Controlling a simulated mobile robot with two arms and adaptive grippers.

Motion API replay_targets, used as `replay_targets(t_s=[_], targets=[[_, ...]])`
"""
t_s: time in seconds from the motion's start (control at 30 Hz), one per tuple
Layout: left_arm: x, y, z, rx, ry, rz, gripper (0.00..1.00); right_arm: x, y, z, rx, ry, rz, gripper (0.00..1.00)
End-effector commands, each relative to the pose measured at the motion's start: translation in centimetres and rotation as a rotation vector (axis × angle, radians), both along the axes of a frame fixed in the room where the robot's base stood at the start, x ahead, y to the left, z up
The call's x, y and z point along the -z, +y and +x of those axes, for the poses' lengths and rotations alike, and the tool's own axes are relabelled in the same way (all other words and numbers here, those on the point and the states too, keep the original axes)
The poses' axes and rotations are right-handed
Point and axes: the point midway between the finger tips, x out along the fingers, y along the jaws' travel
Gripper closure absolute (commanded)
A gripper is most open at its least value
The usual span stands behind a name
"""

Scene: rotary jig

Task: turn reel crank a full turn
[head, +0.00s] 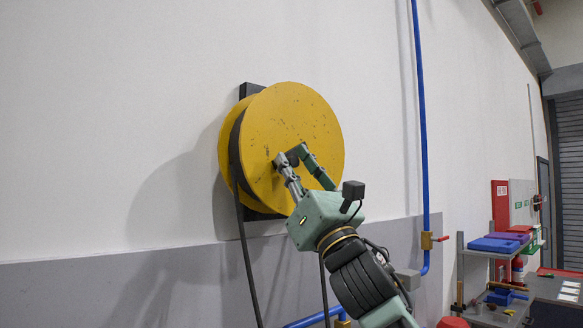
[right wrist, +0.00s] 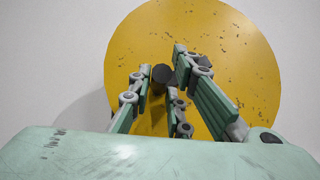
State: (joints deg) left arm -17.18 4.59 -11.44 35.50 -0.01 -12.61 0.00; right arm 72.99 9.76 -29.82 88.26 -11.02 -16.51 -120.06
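The yellow round reel (head: 312,120) is mounted on the wall, its flat face toward me. It also fills much of the right wrist view (right wrist: 240,60). A dark, round crank handle (right wrist: 163,74) stands out from the reel face. The rest of the crank is hidden by the fingers. My left gripper is out of view.
A dark hose (head: 246,262) hangs from the reel. A blue pipe (head: 422,120) with a valve runs up the wall to the right. A shelf with blue bins (head: 494,244) stands farther right. The wall left of the reel is clear.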

Motion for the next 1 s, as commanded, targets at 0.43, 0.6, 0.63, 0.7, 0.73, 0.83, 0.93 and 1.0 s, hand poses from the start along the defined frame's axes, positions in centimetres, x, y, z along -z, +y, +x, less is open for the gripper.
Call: replay_targets(t_s=[0.43, 0.6, 0.63, 0.7, 0.73, 0.83, 0.93, 1.0], targets=[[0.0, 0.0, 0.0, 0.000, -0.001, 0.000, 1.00, 0.0, 0.1, -0.1, -0.004, -0.002, 0.000, 1.00], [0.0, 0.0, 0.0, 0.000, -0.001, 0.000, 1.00, 0.0, 0.2, -0.1, -0.006, 0.000, 0.002, 1.00], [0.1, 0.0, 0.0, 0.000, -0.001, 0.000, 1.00, 0.0, 0.2, -0.2, -0.006, 0.001, 0.004, 1.00], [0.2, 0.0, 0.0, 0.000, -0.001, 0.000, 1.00, -0.1, 0.3, -0.2, -0.006, 0.008, 0.014, 1.00], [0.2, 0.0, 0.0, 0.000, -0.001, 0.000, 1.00, -0.1, 0.3, -0.3, -0.007, 0.013, 0.020, 1.00], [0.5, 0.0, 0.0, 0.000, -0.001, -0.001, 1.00, -0.4, 0.5, -0.4, -0.008, 0.035, 0.053, 1.00], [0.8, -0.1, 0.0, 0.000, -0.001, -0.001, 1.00, -0.9, 0.7, -0.6, -0.008, 0.067, 0.098, 1.00], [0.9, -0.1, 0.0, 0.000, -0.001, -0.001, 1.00, -1.3, 0.8, -0.7, -0.007, 0.094, 0.137, 1.00]])
